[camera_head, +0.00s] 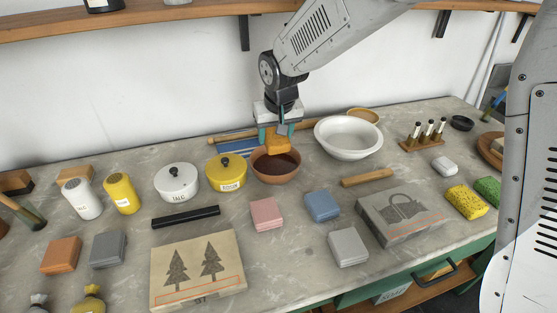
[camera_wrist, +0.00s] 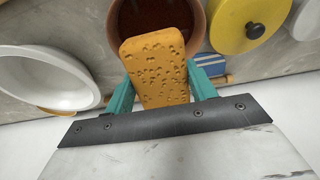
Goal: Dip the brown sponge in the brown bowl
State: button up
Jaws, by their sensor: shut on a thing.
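My gripper (camera_head: 275,131) is shut on the brown sponge (camera_head: 277,145), an orange-brown block with pores. In the wrist view the sponge (camera_wrist: 158,68) sits between the two teal fingers of my gripper (camera_wrist: 160,88). The brown bowl (camera_head: 276,178) stands on the counter and holds a dark reddish-brown liquid. The sponge is above the back part of the bowl in the head view. In the wrist view it covers part of the bowl (camera_wrist: 196,22) and its liquid. I cannot tell whether the sponge touches the liquid.
A yellow lidded pot (camera_head: 226,174) stands close left of the bowl, and a large white bowl (camera_head: 348,138) stands to its right. A blue striped thing (camera_head: 233,148) and a wooden rod (camera_head: 225,138) lie behind. Pink (camera_head: 266,214) and blue (camera_head: 322,206) blocks lie in front.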

aim_at(274, 129)
jog(key=shift+r, duration=2)
